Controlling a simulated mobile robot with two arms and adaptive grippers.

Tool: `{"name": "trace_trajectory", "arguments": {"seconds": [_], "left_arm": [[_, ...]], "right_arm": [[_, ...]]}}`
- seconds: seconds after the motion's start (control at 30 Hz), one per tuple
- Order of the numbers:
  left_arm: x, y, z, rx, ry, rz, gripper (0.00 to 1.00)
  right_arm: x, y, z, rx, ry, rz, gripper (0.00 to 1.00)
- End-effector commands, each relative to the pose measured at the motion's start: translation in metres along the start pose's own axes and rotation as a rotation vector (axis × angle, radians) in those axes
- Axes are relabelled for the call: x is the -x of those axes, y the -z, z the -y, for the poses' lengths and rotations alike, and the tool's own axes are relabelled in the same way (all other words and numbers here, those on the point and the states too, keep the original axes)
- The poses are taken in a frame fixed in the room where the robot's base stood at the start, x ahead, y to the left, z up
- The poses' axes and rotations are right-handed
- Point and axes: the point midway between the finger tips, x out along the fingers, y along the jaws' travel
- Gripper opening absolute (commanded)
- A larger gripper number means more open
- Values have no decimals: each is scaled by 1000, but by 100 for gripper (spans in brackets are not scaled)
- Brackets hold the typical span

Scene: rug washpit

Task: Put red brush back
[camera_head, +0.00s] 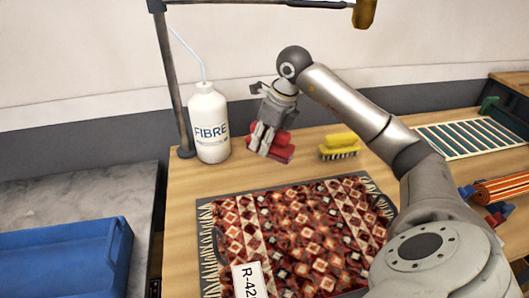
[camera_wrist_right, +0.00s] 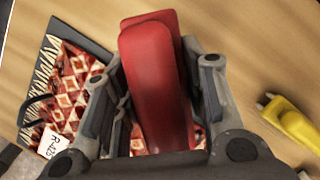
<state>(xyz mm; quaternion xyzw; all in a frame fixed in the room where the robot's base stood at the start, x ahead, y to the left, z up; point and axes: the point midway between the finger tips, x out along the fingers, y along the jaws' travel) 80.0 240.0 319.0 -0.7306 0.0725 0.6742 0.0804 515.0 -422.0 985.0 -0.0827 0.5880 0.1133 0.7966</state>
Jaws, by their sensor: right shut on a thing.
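The red brush (camera_head: 279,153) is at the back of the wooden table, between the white FIBRE bottle and the yellow brush. My right gripper (camera_head: 262,140) comes down on it from above and is shut on it. In the right wrist view the red brush (camera_wrist_right: 155,85) lies between the two fingers of the gripper (camera_wrist_right: 155,100). Its bristles are hidden, and I cannot tell whether it touches the table. My left gripper is not in view.
The white FIBRE bottle (camera_head: 209,125) stands close left of the gripper beside a lamp post (camera_head: 172,80). A yellow brush (camera_head: 340,146) sits to the right. A patterned rug (camera_head: 300,235) with an R-42 tag lies in front. A blue bin (camera_head: 70,260) is at left.

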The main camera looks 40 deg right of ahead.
Motion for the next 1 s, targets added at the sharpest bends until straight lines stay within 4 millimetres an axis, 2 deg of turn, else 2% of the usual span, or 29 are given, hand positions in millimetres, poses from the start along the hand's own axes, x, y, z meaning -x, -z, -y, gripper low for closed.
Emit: {"name": "trace_trajectory", "arguments": {"seconds": [0.1,0.23,0.57,0.8,1.0], "left_arm": [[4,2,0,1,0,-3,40],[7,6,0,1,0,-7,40],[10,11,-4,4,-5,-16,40],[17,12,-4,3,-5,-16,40],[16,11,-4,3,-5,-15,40]], "right_arm": [[-26,-4,16,-3,-4,-4,10],[-48,-7,30,-3,-3,-1,10],[-68,-10,44,-1,0,0,10],[-94,-1,42,0,-1,0,10],[-95,-1,43,1,1,2,10]]}}
